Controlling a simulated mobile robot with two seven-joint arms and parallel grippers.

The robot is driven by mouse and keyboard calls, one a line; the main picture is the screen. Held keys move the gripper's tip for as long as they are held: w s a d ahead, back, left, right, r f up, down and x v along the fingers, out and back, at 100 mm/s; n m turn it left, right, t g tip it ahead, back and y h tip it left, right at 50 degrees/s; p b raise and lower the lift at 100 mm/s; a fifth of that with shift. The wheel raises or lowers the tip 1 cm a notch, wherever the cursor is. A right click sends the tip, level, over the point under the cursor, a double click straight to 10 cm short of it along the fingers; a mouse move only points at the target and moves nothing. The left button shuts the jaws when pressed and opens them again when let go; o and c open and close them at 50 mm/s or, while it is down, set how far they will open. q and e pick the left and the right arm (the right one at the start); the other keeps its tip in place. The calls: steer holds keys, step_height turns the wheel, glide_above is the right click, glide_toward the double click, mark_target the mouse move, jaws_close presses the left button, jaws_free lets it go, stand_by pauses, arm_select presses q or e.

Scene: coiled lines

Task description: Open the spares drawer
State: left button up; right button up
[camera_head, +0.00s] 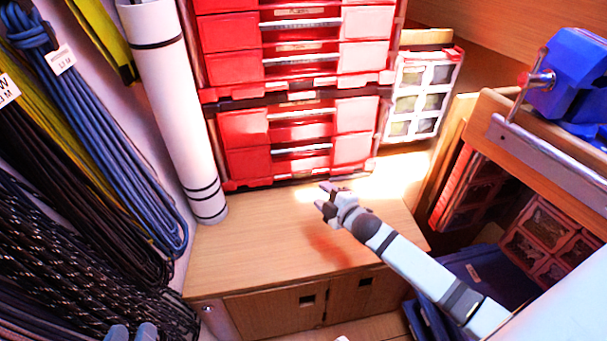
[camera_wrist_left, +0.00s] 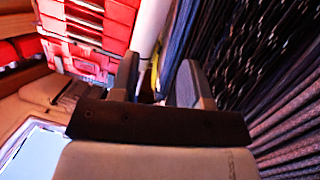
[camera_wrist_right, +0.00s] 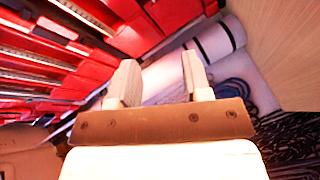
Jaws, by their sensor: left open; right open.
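Red drawer cases with several drawers and pale label strips stand stacked at the back; the lower case (camera_head: 246,160) rests on a wooden cabinet top. The drawers look closed. The labels are too small to read, so I cannot tell which is the spares drawer. My right gripper (camera_head: 322,197) is open and empty, just in front of and below the lower case, apart from it. Red drawer fronts (camera_wrist_right: 75,50) fill the left of the right wrist view. My left gripper (camera_head: 132,332) is open and empty at the bottom left, far from the drawers.
A white rolled tube (camera_head: 175,100) stands left of the cases. Coiled lines (camera_head: 110,150) hang along the left wall. The wooden cabinet top (camera_head: 240,245) is mostly bare. A blue vise (camera_head: 575,80) sits on a bench at the right, with bins below.

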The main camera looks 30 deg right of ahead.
steer(key=w+d+f+n+t+b, duration=0.2)
steer(key=w+d+f+n+b, duration=0.15)
steer(key=w+d+b, duration=0.4)
steer(key=b, duration=0.4)
glide_toward(303, 151)
steer(key=shift+n, duration=0.35)
steer(key=w, duration=0.4)
steer(key=shift+w+a+f, duration=0.1)
steer(key=shift+a+f, duration=0.05)
steer(key=shift+a, duration=0.15)
steer(key=w, duration=0.2)
steer(key=w+b, duration=0.1)
steer(key=w, duration=0.1)
steer(key=shift+a+b, duration=0.2)
steer(key=shift+b, duration=0.1)
steer(key=shift+w, duration=0.7)
arm_select(q)
step_height(303, 151, down, 7)
steer(key=d+m+h, duration=0.1)
steer(key=m+h, duration=0.1)
steer(key=shift+d+f, duration=0.1)
arm_select(e)
jaws_close()
